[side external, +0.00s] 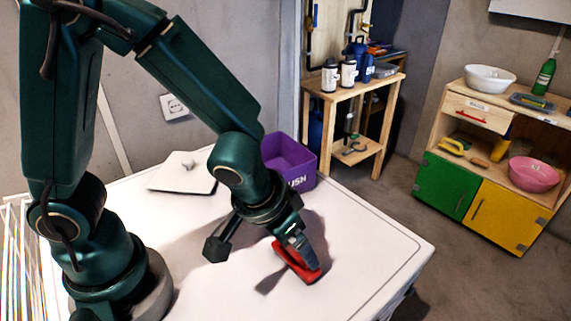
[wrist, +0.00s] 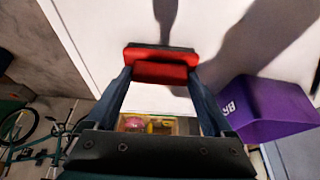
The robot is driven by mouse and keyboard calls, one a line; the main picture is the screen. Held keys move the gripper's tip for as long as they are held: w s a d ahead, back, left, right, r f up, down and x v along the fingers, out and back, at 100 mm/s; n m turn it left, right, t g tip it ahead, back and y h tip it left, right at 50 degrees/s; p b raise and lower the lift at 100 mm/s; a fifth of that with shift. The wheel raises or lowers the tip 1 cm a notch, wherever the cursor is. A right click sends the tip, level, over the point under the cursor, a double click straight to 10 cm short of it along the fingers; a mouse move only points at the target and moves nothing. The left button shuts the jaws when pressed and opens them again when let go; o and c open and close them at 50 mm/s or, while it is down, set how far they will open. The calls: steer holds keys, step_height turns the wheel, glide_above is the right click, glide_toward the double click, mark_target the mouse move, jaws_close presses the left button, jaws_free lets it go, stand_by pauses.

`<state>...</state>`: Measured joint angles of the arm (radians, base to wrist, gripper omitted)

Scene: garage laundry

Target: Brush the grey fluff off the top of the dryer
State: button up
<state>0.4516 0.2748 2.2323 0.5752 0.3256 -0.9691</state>
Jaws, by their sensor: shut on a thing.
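My gripper (side external: 304,256) is shut on a red brush (side external: 290,262) over the right part of the white dryer top (side external: 370,255). In the wrist view the brush (wrist: 160,56) lies crosswise between the fingertips of my gripper (wrist: 161,74), with a dark strip along its far side. The brush is at or just above the surface; I cannot tell whether it touches. I cannot make out loose grey fluff on the bare top. A small grey thing (side external: 188,166) lies on a white square panel (side external: 172,182) at the back left; I cannot tell what it is.
A purple bin (side external: 292,160), with lettering ending in "USH", stands at the back edge; it also shows in the wrist view (wrist: 262,108). A wooden shelf (side external: 345,95) with bottles stands behind. A cabinet (side external: 470,190) stands across the floor at right. The front right top looks clear.

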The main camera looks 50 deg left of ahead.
steer(key=shift+w, duration=4.2)
step_height(320, 180, up, 8)
steer(key=shift+r, duration=0.15)
